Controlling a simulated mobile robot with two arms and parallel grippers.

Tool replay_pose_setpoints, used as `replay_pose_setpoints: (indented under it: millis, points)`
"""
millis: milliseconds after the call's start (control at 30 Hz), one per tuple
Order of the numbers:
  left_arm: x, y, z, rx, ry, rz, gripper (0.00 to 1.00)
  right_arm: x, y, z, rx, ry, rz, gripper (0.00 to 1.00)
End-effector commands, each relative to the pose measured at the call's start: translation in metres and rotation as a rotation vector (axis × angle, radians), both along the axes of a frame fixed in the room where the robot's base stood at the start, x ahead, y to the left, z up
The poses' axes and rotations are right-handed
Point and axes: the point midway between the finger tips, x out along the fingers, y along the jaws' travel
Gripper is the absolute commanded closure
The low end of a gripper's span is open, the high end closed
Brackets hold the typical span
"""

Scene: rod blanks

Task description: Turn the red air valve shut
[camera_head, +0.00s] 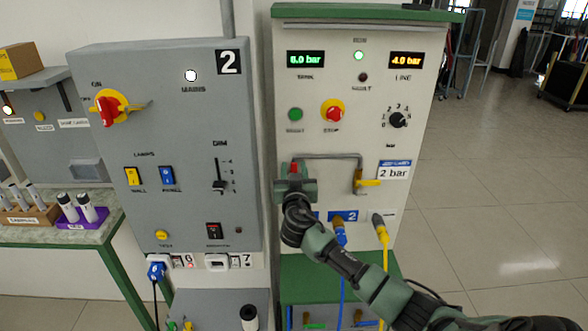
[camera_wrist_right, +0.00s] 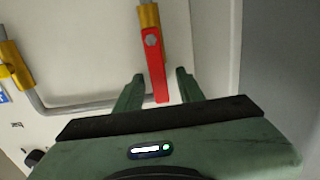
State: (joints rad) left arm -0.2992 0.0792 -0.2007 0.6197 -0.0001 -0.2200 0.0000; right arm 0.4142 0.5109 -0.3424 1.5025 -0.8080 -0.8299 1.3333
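The red air valve lever (camera_wrist_right: 155,65) sits on a brass valve body (camera_wrist_right: 149,16) on the grey pipe. In the right wrist view it lies between the two fingers of my right gripper (camera_wrist_right: 160,77), with a gap on each side. The fingers are apart and not closed on it. The lever runs roughly along the pipe beside it. In the head view a small part of the red lever (camera_head: 294,168) shows at my right gripper (camera_head: 296,188), which hides the rest. My left gripper is not in view.
A yellow-handled valve (camera_head: 366,181) sits on the same pipe (camera_head: 325,156), to the right. Below are blue (camera_head: 340,236) and yellow (camera_head: 382,236) hoses. The red stop button (camera_head: 333,114) is above. A grey cabinet (camera_head: 190,190) with a red-yellow switch (camera_head: 110,108) stands left.

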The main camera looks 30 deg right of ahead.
Motion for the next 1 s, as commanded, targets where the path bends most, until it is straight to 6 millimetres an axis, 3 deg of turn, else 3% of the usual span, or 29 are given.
replay_pose_setpoints:
  millis: [67, 200, 1000]
  points:
    - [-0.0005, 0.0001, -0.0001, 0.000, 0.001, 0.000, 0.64, -0.0001, 0.0000, -0.0002, 0.000, 0.000, 0.000, 0.65]
    - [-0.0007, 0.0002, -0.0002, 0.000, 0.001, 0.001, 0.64, -0.0003, 0.0001, -0.0003, 0.000, 0.000, 0.000, 1.00]
    - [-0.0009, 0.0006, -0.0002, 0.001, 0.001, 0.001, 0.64, -0.0005, 0.0004, -0.0008, 0.001, 0.002, 0.000, 1.00]
